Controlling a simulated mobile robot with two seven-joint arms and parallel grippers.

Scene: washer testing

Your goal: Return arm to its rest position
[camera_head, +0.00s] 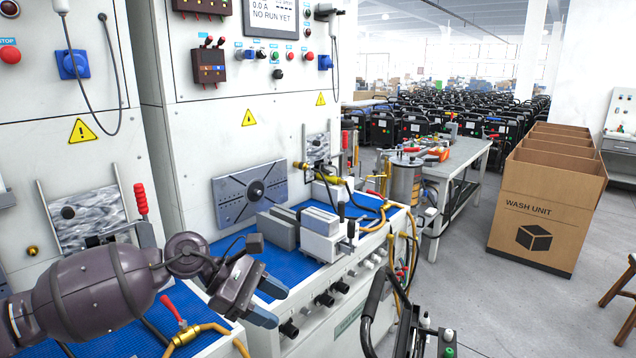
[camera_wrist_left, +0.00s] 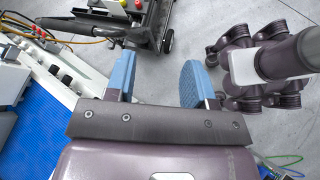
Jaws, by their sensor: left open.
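My left arm comes in from the left of the head view, with its dark purple forearm (camera_head: 95,295) low over the blue-matted bench. My left gripper (camera_head: 268,302) is at the front edge of that bench, its two blue fingertips pointing right. In the left wrist view the gripper (camera_wrist_left: 157,80) shows its blue fingers spread apart with nothing between them, only grey floor behind. My right gripper does not show in either view.
The test bench's blue mat (camera_head: 285,282) holds a white clamp block (camera_head: 320,238) and yellow hoses with red-handled valves. A dark wheeled frame (camera_wrist_left: 140,22) stands beside the bench. Brown cartons (camera_head: 548,205) stand at the right. Open floor lies between.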

